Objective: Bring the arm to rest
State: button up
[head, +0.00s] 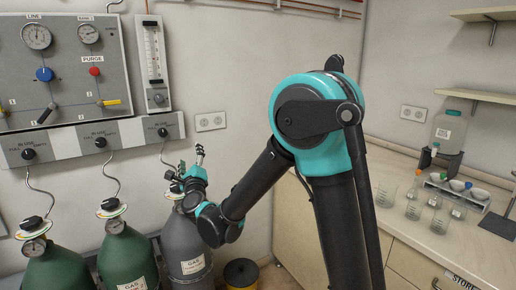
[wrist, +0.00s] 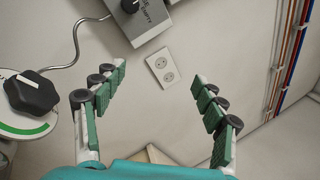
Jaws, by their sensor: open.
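My gripper (head: 199,150) is raised in front of the wall, above and beside the top of the grey gas cylinder (head: 183,245) in the head view. In the wrist view its two green-padded fingers (wrist: 158,75) are spread wide with nothing between them. A black valve knob (wrist: 30,92) over a green-edged disc shows at the left, outside the fingers and apart from the fingertips. My arm bends down from its teal joint and back up to the gripper.
Two green cylinders (head: 127,250) stand left of the grey one. A gauge panel (head: 65,65) and switch boxes (head: 163,128) with thin hoses are on the wall. A wall outlet (wrist: 163,70) lies beyond the fingers. A counter (head: 410,240) with glassware is at the right.

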jog(key=s+d+f+n+g+h, duration=0.1)
jog(key=s+d+f+n+g, duration=0.2)
jog(key=d+f+n, duration=0.4)
jog(key=s+d+f+n+g+h, duration=0.1)
jog(key=s+d+f+n+g, duration=0.3)
jog(key=d, duration=1.1)
jog(key=s+d+f+n+g+h, duration=0.1)
jog(key=s+d+f+n+g, duration=0.3)
jog(key=d+f+n, duration=0.5)
jog(key=s+d, duration=0.2)
jog(key=shift+s+d+f+n, duration=0.2)
jog(key=shift+s+f+n, duration=0.1)
jog(key=shift+s+f, duration=0.05)
jog(key=s+d+f+g+h, duration=0.1)
jog(key=s+d+f, duration=0.1)
jog(key=s+d, duration=0.1)
jog(key=s+d+f+n+g+h, duration=0.1)
jog(key=s+d+f+g, duration=0.1)
jog(key=s+d, duration=0.2)
jog(key=s+d+f+g+h, duration=0.1)
jog(key=s+d+f, duration=0.1)
jog(key=s+d, duration=0.1)
jog(key=shift+s+d+f+n+h, duration=0.2)
jog(key=shift+s, duration=0.25)
jog(key=shift+s+d+f+n+h, duration=0.15)
jog(key=shift+s+n+h, duration=0.05)
jog(key=shift+s, duration=0.25)
jog(key=shift+c, duration=0.2)
